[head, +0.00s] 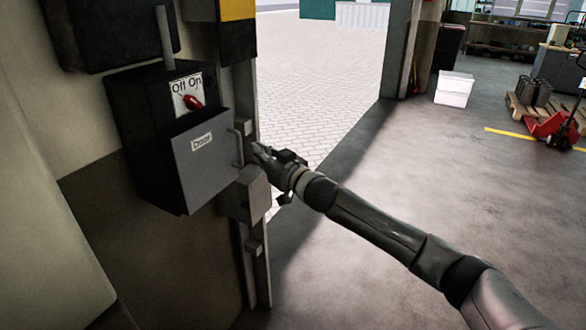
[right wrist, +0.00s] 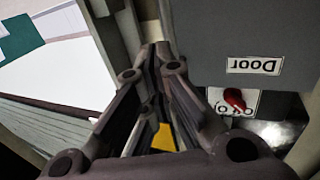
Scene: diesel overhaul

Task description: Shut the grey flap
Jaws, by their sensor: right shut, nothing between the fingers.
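The grey flap (head: 205,165), labelled "Door", is on the lower front of a black box (head: 140,140) on the wall. A bar handle (head: 237,147) runs along its right edge. I cannot tell whether a gap remains between flap and box. In the right wrist view the flap (right wrist: 225,35) appears upside down, beside the fingers. My right gripper (head: 261,151) is shut and empty, just right of the handle; contact is unclear. Its fingers also show in the right wrist view (right wrist: 160,55). My left gripper is out of view.
A red switch (head: 193,102) marked "Off On" sits above the flap. A small grey block (head: 250,190) is on the door frame below the gripper. White boxes (head: 455,87) and a pallet (head: 545,110) stand far right. The floor between is clear.

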